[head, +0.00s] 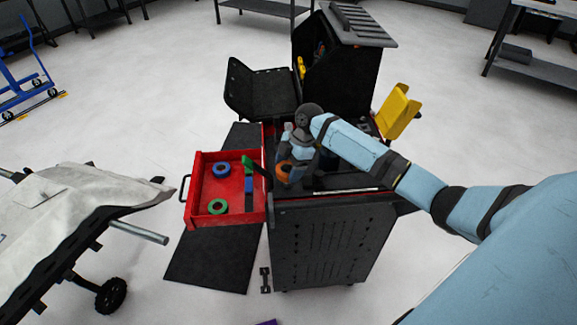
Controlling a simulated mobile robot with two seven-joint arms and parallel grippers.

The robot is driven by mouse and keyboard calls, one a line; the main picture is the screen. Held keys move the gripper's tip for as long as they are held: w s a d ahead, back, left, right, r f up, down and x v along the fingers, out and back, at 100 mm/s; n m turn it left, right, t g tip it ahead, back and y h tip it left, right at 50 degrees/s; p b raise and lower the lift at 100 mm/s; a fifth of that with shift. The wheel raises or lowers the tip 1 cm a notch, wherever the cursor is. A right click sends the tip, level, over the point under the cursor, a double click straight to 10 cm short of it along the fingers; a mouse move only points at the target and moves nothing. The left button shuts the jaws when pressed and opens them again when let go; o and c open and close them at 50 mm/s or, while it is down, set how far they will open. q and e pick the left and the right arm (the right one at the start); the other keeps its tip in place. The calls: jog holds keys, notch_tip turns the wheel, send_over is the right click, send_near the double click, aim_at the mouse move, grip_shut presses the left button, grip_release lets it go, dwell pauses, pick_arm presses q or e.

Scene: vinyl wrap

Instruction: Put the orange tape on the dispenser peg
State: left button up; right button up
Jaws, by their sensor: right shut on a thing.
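The orange tape (283,171) is at the left edge of the black cart's top, just right of the open red drawer. My right gripper (287,175) reaches down from the right and is shut on the orange tape. The gripper and wrist cover part of the roll, so only its orange left side shows clearly. I cannot make out the dispenser peg; my arm hides part of the cart top. My left gripper is not in view.
The open red drawer (202,164) holds a blue tape roll (222,171), a green tape roll (217,206) and small green and blue pieces. A yellow holder (397,112) stands at the cart's right. A cloth-covered wheeled table (75,200) is at left.

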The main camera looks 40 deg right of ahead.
jog(key=shift+f, duration=0.45)
jog(key=shift+f+b, duration=0.3)
jog(key=shift+f, duration=0.5)
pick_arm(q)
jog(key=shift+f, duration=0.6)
pick_arm(e)
jog(key=shift+f, duration=0.65)
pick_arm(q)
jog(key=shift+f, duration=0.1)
pick_arm(e)
jog(key=o, duration=1)
